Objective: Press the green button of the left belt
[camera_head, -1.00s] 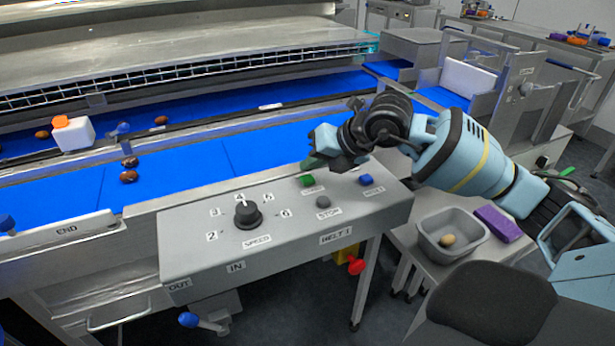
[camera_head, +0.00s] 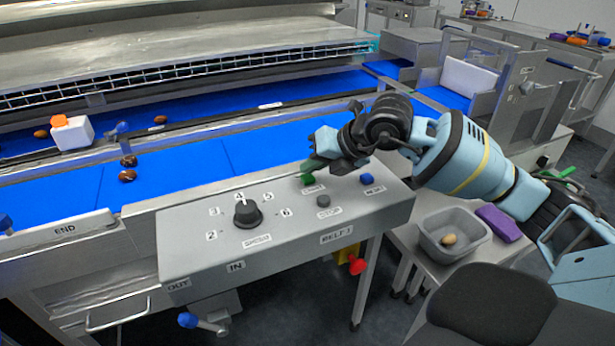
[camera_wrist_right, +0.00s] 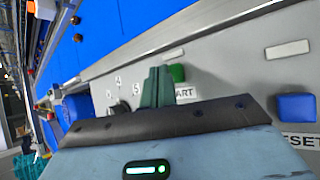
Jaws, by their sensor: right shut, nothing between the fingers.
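The green start button (camera_head: 308,180) sits on the grey control panel (camera_head: 200,260) labelled BELT 1, behind the grey stop button (camera_head: 323,201) and left of the blue reset button (camera_head: 366,179). My right gripper (camera_head: 311,164) is shut and empty, its fingertips just above and behind the green button in the head view. In the right wrist view the green button (camera_wrist_right: 177,73) shows right beside my shut green fingertips (camera_wrist_right: 157,82). I cannot tell whether they touch it. My left gripper is not in view.
A black speed knob (camera_head: 248,213) stands on the panel's left part. A grey bin (camera_head: 452,236) and a purple block (camera_head: 499,222) lie at right.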

